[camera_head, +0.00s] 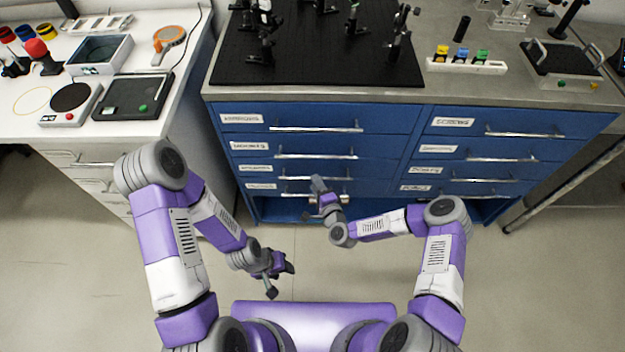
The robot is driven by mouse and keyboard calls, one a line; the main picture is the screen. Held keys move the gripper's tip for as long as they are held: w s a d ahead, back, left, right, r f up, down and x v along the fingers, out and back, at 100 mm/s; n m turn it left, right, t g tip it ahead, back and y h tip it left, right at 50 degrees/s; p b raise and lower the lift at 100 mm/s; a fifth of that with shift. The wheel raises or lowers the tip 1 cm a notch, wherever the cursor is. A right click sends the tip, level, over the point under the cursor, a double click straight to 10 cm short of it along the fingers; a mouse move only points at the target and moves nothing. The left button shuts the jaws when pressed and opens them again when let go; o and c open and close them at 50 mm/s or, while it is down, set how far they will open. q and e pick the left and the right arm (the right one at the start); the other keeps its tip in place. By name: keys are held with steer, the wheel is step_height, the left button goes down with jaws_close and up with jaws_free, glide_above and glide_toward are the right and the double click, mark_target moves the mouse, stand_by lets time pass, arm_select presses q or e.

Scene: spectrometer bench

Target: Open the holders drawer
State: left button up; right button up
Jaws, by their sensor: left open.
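The blue drawer cabinet (415,150) stands under the grey bench top, with two columns of drawers, white labels and silver bar handles. The labels are too small to read surely, so I cannot tell which drawer is the holders one. All its drawers look shut. My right gripper (322,198) is at the lowest handles of the left column, in front of the bottom drawer (262,186) and partly covering its handle. I cannot tell whether its jaws are around the handle or only beside it. My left gripper (279,275) is open and empty above the floor, apart from the cabinet.
A black breadboard (320,70) with several optical mounts lies on the bench top. A white rack (467,66) with coloured bottles stands right of it. A white side bench (40,125) with instruments is at left. The floor (520,285) before the cabinet is clear.

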steer(key=shift+b+x, duration=0.45)
steer(key=shift+x, duration=1.5)
jaws_close()
